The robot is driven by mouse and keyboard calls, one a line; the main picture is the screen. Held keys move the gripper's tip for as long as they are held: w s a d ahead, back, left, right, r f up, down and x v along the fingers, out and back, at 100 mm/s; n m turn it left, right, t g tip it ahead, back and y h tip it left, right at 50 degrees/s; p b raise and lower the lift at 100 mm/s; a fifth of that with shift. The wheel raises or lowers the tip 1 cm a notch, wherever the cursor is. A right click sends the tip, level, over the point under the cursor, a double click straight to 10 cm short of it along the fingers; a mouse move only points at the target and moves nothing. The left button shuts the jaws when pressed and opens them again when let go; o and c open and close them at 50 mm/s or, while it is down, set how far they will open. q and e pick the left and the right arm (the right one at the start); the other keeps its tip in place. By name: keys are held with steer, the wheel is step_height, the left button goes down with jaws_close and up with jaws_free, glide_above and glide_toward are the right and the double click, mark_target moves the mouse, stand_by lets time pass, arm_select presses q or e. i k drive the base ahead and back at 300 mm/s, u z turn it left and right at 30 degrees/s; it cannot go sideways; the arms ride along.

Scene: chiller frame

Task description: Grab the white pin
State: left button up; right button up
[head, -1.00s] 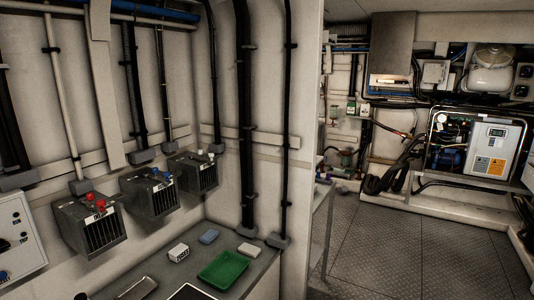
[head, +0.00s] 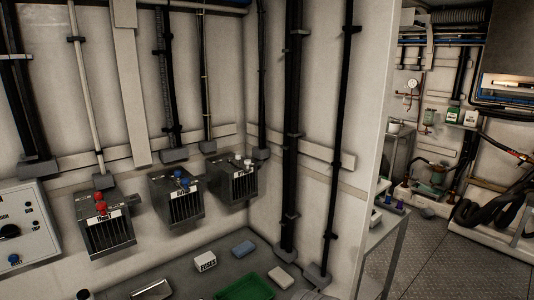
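White pins (head: 248,163) stand on top of the rightmost of three dark grey vented boxes on the wall. They look like small white knobs, close together, and I cannot make out their exact shape. The box that carries them (head: 237,186) is mounted above the back of the counter, near the corner. Neither of my grippers can be made out in this view.
The middle box (head: 179,205) carries blue pins (head: 181,176), and the left box (head: 106,236) carries red pins (head: 100,202). On the counter below are a white fuse box (head: 205,261), a blue block (head: 243,248), a white block (head: 281,277) and a green tray (head: 245,289).

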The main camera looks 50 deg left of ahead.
mark_target(238, 157)
steer(key=u, duration=0.05)
steer(key=i, duration=1.3)
steer(key=u, duration=3.6)
